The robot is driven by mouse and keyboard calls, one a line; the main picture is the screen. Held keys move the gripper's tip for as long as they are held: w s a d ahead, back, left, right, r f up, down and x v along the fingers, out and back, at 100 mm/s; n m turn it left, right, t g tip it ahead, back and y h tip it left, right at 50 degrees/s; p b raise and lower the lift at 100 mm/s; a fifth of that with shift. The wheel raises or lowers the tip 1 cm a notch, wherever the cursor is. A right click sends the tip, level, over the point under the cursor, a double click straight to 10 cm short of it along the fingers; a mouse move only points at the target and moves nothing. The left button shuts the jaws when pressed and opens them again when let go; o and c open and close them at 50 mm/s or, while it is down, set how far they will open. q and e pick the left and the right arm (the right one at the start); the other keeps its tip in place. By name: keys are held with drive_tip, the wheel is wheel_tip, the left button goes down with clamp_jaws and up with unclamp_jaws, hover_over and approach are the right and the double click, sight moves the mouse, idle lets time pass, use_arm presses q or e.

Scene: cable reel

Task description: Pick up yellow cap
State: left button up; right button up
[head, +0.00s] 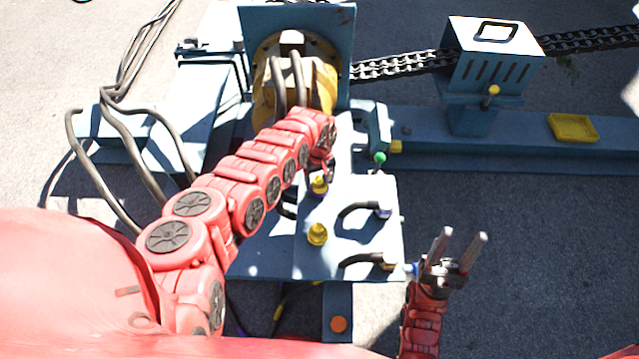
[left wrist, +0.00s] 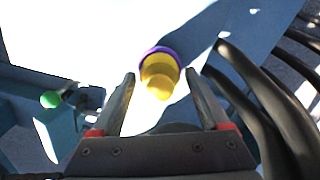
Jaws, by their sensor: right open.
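A yellow cap (head: 319,185) with a purple ring around its base stands on the pale blue panel (head: 280,255). In the left wrist view the yellow cap (left wrist: 159,75) shows just beyond and between my open fingertips. My left gripper (left wrist: 160,82) is open and empty. In the head view my left gripper (head: 328,172) is near this cap, mostly hidden by its own wrist. A second yellow cap (head: 317,234) stands nearer on the panel. My right gripper (head: 462,245) is open and empty, to the right of the panel.
Dark bent hoses (head: 352,217) end at the panel's right side. A green knob (head: 379,158) stands at its far right edge. A cable reel (head: 325,80), a blue box with chain (head: 492,70) and a yellow tray (head: 573,128) are farther back. Thick cables (head: 130,125) run at left.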

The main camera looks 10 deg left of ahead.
use_arm(q)
clamp_jaws()
